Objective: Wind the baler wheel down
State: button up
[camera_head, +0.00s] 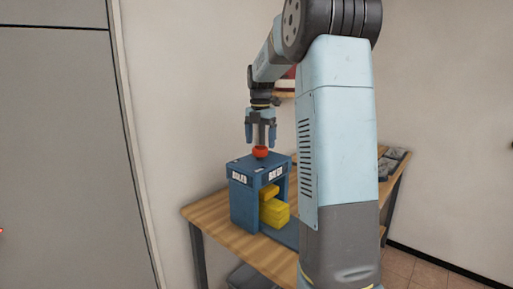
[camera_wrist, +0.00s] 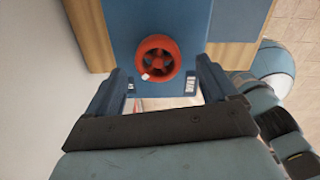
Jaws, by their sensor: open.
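The baler (camera_head: 243,199) is a blue frame on a wooden table, with a yellow press part (camera_head: 269,191) above a yellow block (camera_head: 274,212) inside its opening. Its red wheel (camera_head: 260,152) sits on top; in the wrist view the wheel (camera_wrist: 158,59) shows round and spoked, with a small white mark on its lower left rim. My gripper (camera_head: 260,141) points down just above the wheel. In the wrist view my gripper's fingers (camera_wrist: 158,85) are spread wide, one each side, with the wheel ahead between them. I cannot tell whether they touch it.
The wooden table (camera_head: 208,212) stands against the wall. Dark grey items (camera_head: 393,160) lie at its far right end. A grey door (camera_head: 65,150) is at the left. My arm hides the table's middle. A grey bin (camera_head: 246,277) shows under the table.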

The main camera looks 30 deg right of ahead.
aim_at(260, 153)
jog(key=shift+f, duration=1.45)
jog(key=shift+c, duration=0.4)
